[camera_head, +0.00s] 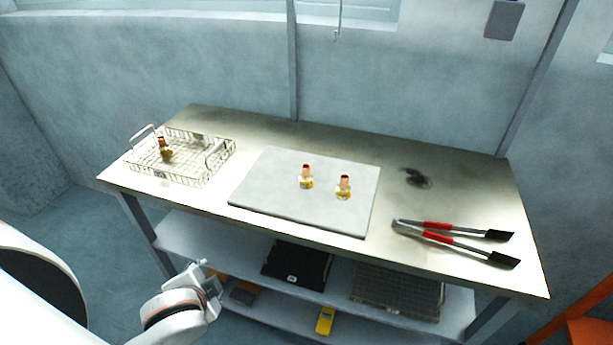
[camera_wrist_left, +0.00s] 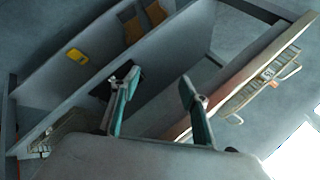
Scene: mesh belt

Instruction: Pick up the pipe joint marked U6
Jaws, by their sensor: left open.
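Two copper pipe joints with yellowish tags stand upright on the grey board (camera_head: 270,207) in the head view: a left one (camera_head: 306,177) and a right one (camera_head: 344,187). A third similar joint (camera_head: 164,149) is in the wire basket (camera_head: 209,172) at the table's left. The markings are too small to read, so I cannot tell which is U6. My left gripper (camera_head: 207,279) is in front of and below the table's front edge, away from the joints. Its two fingers are apart and empty in the left wrist view (camera_wrist_left: 158,92). My right gripper is not in view.
Red-handled tongs (camera_head: 450,238) lie at the table's right, with a dark smudge (camera_head: 417,178) behind them. The table's front edge lies between my left gripper and the board.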

